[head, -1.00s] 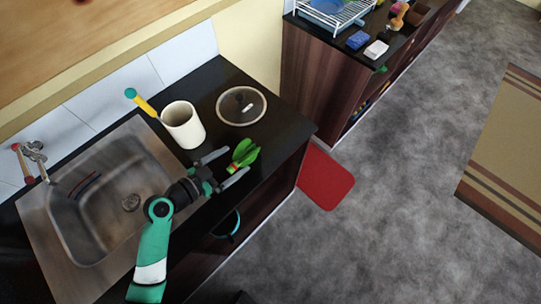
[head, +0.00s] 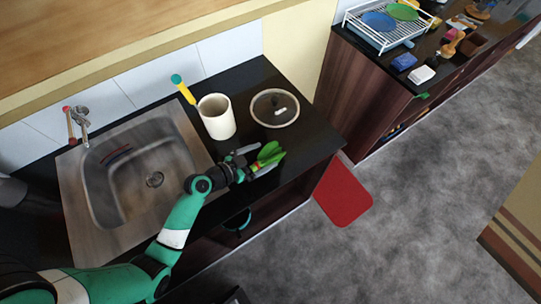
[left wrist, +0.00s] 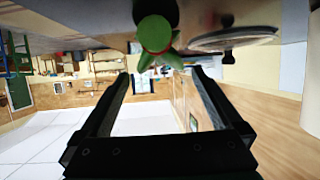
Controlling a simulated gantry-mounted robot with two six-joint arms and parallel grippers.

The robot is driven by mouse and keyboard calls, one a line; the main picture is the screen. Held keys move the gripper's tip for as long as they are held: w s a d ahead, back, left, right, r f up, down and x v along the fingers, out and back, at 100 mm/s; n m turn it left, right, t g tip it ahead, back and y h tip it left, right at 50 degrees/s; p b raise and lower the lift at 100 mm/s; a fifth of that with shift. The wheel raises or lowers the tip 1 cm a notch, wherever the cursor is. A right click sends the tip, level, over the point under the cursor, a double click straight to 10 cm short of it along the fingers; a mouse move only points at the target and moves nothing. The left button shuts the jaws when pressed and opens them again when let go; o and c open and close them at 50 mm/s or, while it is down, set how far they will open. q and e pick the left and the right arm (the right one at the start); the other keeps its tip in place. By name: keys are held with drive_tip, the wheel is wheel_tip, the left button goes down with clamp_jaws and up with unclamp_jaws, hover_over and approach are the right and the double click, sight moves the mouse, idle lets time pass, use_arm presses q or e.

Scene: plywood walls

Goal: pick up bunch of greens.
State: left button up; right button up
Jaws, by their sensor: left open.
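The bunch of greens (head: 268,154) is bright green with a red and yellow band. It lies on the dark counter (head: 305,145) near the front edge, right of the sink. My left gripper (head: 258,161) is open, low over the counter, with its fingers pointing at the greens and the bunch in front of or between the fingertips. In the left wrist view the greens (left wrist: 156,35) show at the top, just past the gap of the open fingers (left wrist: 162,78). I cannot tell whether a finger touches them. My right gripper is not in view.
A white canister (head: 216,118) and a round glass lid (head: 275,108) stand behind the greens. The sink (head: 130,175) lies to the left. A second counter with a dish rack (head: 385,25) is at the upper right. A red mat (head: 343,195) lies on the floor below the counter edge.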

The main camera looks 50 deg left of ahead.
sight(269, 154)
use_arm(q)
drive_tip(key=x, duration=0.4)
drive_tip(key=shift+w+f, duration=0.15)
drive_tip(key=shift+f, duration=0.15)
drive_tip(key=shift+c, duration=0.2)
drive_tip(key=c, duration=1.4)
